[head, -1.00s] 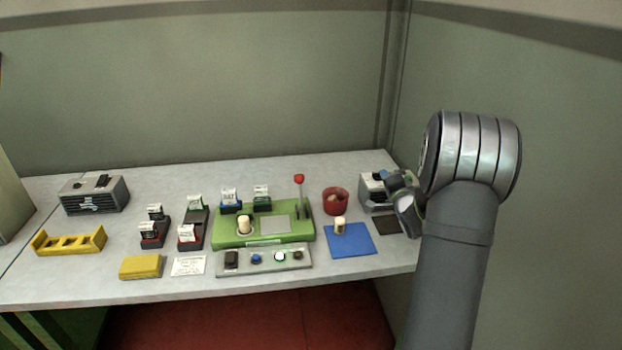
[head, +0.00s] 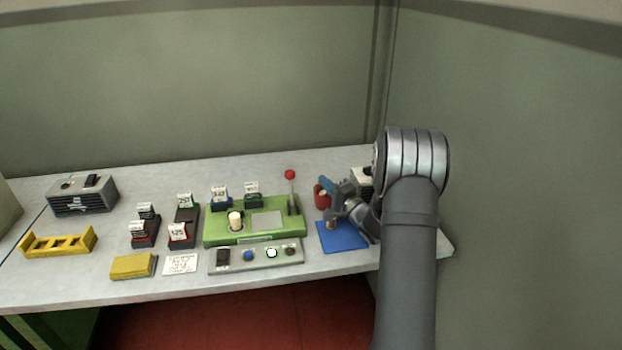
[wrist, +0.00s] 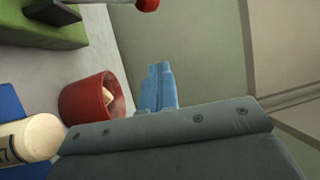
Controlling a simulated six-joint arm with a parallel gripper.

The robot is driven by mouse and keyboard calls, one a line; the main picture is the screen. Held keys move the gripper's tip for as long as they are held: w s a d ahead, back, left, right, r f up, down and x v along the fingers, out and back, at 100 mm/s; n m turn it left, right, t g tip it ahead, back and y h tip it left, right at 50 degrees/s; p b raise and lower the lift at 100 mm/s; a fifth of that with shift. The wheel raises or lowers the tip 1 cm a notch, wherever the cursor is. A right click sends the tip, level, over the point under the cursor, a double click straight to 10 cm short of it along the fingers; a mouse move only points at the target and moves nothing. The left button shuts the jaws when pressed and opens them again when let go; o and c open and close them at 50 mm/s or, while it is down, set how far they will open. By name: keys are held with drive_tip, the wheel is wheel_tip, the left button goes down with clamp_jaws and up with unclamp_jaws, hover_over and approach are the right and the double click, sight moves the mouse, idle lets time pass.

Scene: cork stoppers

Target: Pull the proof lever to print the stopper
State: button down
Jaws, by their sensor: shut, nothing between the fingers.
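The proof lever (head: 291,192) stands upright at the right end of the green press (head: 230,238), with a red ball on top. In the wrist view the lever's red knob (wrist: 147,5) is cut by the top edge. A pale cork stopper (head: 235,221) stands on the left part of the press. Another stopper (wrist: 30,138) with dark marking is on the blue mat (head: 343,238); in the head view my arm partly covers it. My gripper (head: 325,184) is to the right of the lever, apart from it. Its blue fingers (wrist: 158,88) are together and empty.
A red cup (wrist: 92,98) holding pale pieces stands close to my gripper. A button panel (head: 256,255) lies in front of the press. Small labelled blocks, a yellow pad (head: 133,266), a yellow rack (head: 58,242) and a grey box (head: 83,196) are farther left.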

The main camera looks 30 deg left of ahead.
sight(291, 187)
drive_tip(key=s+a+r, duration=0.1)
drive_tip(key=a, duration=0.7)
drive_tip(key=shift+a, duration=0.35)
drive_tip(key=shift+s, duration=0.1)
drive_tip(key=shift+s+d+r+y, duration=0.1)
drive_tip(key=shift+s+d+y, duration=0.1)
drive_tip(key=shift+y, duration=0.1)
